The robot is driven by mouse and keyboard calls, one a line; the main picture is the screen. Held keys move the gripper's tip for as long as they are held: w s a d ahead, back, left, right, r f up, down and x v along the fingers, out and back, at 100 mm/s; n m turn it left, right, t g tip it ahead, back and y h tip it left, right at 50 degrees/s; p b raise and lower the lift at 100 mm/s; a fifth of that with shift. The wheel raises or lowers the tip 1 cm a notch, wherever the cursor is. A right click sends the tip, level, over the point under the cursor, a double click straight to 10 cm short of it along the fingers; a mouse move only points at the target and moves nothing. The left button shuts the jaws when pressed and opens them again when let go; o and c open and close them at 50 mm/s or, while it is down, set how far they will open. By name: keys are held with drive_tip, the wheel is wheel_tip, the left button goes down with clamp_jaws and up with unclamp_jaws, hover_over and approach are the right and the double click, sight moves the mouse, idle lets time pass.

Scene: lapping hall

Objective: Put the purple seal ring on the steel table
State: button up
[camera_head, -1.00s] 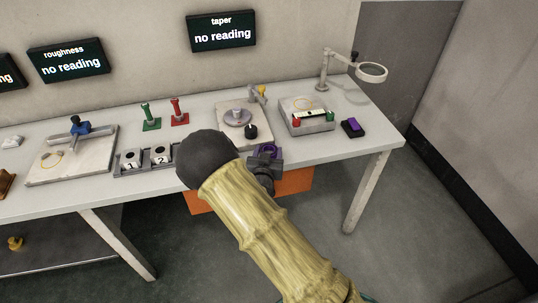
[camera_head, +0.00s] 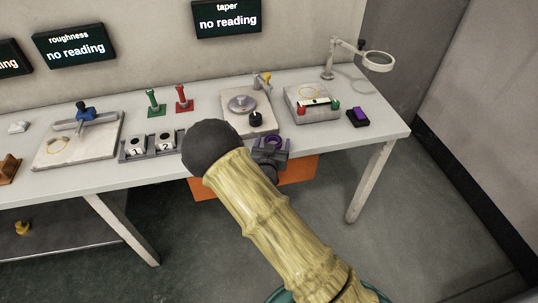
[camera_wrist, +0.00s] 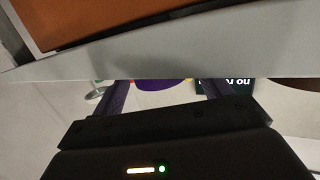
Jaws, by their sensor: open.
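The purple seal ring (camera_head: 274,144) shows at the front edge of the pale grey table (camera_head: 325,142), just beyond my gripper (camera_head: 271,150) in the head view. In the wrist view part of the purple ring (camera_wrist: 160,85) lies between my gripper's two fingers (camera_wrist: 165,92), which are apart. The grey table edge (camera_wrist: 160,60) cuts across that view and hides the rest of the ring. I cannot tell whether the fingers touch it. The pale grey table is the only full tabletop in view.
A round plate fixture (camera_head: 242,105) stands behind my gripper. A numbered block holder (camera_head: 150,147) is to the left. A boxed gauge (camera_head: 313,104) and a dark block with a purple top (camera_head: 358,117) are to the right. An orange panel (camera_head: 300,176) hangs below the edge.

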drive_tip(key=s+a+r+b, duration=0.1)
drive_tip(key=s+a+r, duration=0.1)
drive_tip(key=s, duration=1.5)
drive_tip(key=shift+a+b, duration=0.15)
drive_tip(key=shift+b, duration=0.25)
drive_tip(key=shift+f, duration=0.1)
drive_tip(key=w+d+m+g+y, duration=0.1)
drive_tip(key=d+g, duration=0.6)
drive_tip(key=s+d+r+n+g, duration=0.2)
drive_tip(key=s+d+r+g, duration=0.4)
drive_tip(key=s+d, duration=0.5)
drive_tip(key=shift+s+d+r+g+y, duration=0.3)
drive_tip(key=shift+d+r, duration=0.5)
drive_tip(key=shift+d, duration=0.05)
drive_tip(key=shift+o, duration=0.4)
